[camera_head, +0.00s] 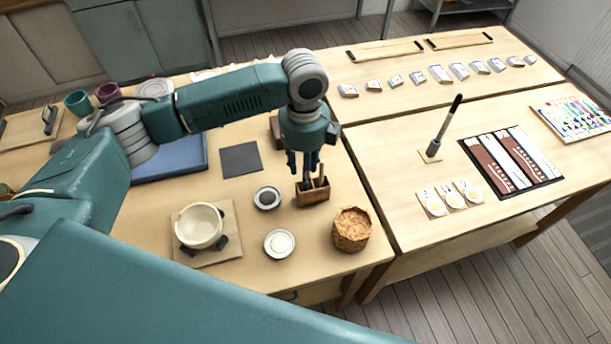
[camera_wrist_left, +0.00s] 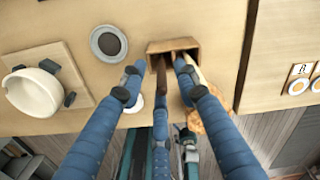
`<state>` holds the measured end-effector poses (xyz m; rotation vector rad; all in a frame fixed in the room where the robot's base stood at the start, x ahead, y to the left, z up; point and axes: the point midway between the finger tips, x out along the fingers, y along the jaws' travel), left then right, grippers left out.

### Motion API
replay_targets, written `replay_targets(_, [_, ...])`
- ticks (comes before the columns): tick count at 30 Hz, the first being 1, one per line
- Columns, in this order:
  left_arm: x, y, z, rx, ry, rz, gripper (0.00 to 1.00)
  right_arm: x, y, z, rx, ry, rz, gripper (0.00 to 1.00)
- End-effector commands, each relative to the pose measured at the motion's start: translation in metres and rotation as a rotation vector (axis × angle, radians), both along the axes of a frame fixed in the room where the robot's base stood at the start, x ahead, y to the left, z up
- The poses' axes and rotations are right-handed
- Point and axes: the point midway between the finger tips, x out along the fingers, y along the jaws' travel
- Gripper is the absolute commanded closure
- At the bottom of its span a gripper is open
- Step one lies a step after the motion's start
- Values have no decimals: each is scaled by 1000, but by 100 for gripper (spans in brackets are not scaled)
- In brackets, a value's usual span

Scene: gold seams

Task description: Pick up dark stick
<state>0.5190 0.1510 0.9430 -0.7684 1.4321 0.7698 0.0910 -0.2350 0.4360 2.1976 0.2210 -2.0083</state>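A small wooden holder (camera_head: 314,194) stands near the front of the left table and holds upright sticks. It also shows in the left wrist view (camera_wrist_left: 172,45). The dark stick (camera_wrist_left: 161,66) rises from the holder's left compartment there, and a lighter stick (camera_wrist_left: 193,66) from the right one. My left gripper (camera_head: 303,166) points down just above the holder. In the wrist view its blue fingers (camera_wrist_left: 158,74) are spread apart, with the dark stick between them. I cannot tell whether any finger touches it. My right gripper is not in view.
A cream bowl (camera_head: 199,226) on a board, two small dishes (camera_head: 267,198) (camera_head: 279,244) and a brown crumpled container (camera_head: 351,229) stand around the holder. A dark square mat (camera_head: 241,160) lies behind. A brush (camera_head: 445,124) stands upright on the right table.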

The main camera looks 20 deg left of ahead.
Motion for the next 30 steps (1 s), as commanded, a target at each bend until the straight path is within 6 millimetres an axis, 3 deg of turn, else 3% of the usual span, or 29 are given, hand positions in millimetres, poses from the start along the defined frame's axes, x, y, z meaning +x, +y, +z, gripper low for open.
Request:
replay_targets(3, [0,-2,-16,1,4,1,69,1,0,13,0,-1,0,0])
replay_targets(9, [0,-2,-40,1,2,-1,69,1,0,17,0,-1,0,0])
replay_targets(16, [1,-2,-42,1,0,-2,69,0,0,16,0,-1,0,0])
replay_targets(17, [1,-2,-42,1,0,-1,71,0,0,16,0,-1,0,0])
replay_targets(21, [1,-2,-42,1,-1,-1,99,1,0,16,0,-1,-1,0])
replay_targets(30, [1,-2,-42,1,-1,-1,100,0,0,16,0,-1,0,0])
